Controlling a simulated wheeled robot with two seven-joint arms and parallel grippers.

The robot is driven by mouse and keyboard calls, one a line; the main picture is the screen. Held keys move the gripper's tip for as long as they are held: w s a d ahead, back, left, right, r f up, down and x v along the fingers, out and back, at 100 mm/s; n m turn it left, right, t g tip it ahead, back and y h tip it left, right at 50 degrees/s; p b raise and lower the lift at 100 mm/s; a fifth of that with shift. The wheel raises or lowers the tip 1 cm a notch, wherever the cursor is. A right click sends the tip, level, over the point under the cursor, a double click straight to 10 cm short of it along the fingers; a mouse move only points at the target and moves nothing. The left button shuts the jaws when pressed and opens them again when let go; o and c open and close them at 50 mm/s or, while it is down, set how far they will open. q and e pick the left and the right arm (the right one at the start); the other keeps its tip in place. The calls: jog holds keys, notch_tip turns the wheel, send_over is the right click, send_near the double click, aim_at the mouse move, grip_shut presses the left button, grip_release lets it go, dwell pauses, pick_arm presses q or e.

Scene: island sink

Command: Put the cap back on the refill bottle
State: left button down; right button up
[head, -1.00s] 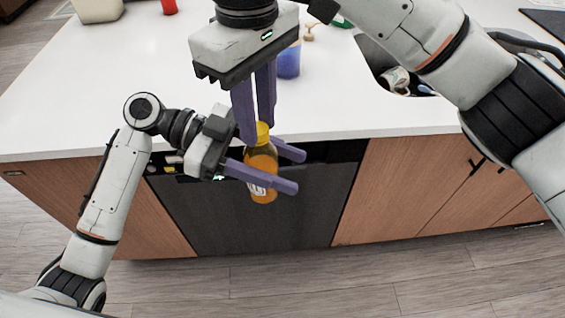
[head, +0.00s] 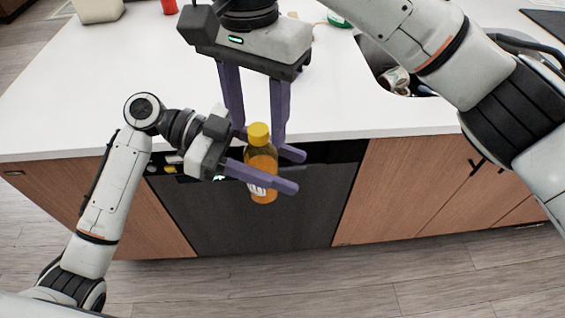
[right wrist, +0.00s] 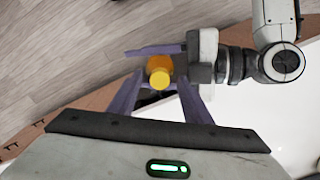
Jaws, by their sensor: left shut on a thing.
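The refill bottle (head: 262,188) is amber, with orange contents and a pale label, and stands roughly upright in front of the counter edge. My left gripper (head: 295,171) is shut on its body. The yellow cap (head: 258,134) sits on top of the bottle; I cannot tell how tightly it is seated. My right gripper (head: 258,128) points down from above, open, with its fingers apart on either side of the cap. The right wrist view shows the cap (right wrist: 160,79) between and just beyond the open fingers.
The white counter (head: 120,95) is mostly clear. A red object (head: 169,6) and a pale container (head: 97,9) stand at its back left. The sink (head: 396,78) with dishes is at the right. A dark appliance front (head: 220,222) lies below the bottle.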

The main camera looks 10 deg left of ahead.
notch_tip(320, 180, up, 12)
dwell(0.7)
